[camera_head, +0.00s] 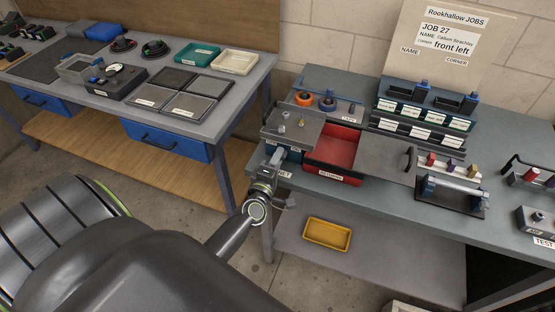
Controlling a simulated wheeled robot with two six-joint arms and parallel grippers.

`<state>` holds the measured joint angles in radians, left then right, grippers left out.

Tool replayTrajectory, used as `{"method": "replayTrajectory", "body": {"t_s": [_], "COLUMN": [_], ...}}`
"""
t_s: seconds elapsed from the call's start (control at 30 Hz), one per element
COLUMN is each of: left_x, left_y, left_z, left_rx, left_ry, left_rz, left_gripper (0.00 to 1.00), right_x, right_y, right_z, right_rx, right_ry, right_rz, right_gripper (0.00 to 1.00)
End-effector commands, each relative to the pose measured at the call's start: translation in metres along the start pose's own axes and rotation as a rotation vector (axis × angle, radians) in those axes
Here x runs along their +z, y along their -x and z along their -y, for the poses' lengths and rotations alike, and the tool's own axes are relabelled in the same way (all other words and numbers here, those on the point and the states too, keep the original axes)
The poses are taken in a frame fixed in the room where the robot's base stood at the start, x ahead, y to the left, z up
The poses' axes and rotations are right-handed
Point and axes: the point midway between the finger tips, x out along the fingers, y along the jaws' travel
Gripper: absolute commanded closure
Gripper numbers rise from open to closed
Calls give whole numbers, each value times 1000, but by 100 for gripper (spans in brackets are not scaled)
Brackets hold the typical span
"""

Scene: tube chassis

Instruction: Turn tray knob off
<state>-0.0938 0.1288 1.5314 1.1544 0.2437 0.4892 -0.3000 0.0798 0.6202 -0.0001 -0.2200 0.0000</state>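A grey tray (306,133) with a few small metal parts on it sits at the left end of the right-hand bench. My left gripper (275,157) is at the front left corner of the unit under this tray, close to its blue-grey front. I cannot tell whether it touches anything there. Its fingers are small and partly overlap the unit, so their opening is unclear. No tray knob can be made out; it may be hidden behind the gripper. My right gripper is out of view.
A red open drawer or bin (334,154) stands right of the grey tray, with a grey lid (388,164) beside it. A yellow tray (327,233) lies on the lower shelf. Labelled racks (412,131) stand behind. The left bench (225,108) holds several trays and a dial box (115,80).

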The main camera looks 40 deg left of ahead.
Motion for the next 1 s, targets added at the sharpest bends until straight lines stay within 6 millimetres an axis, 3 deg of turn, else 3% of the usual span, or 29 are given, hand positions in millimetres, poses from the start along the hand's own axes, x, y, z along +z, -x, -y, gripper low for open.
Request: {"method": "replayTrajectory", "body": {"t_s": [0.1,0.67,1.0], "left_x": [0,0,0], "left_y": [0,0,0], "left_z": [0,0,-3], "left_rx": [0,0,0], "left_ry": [0,-20,-326], "left_rz": [0,0,0], "left_gripper": [54,54,54], "right_x": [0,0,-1], "right_y": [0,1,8], "right_z": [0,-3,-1], "right_rx": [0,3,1], "right_ry": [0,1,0], "right_rz": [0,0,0], "right_gripper": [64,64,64]}}
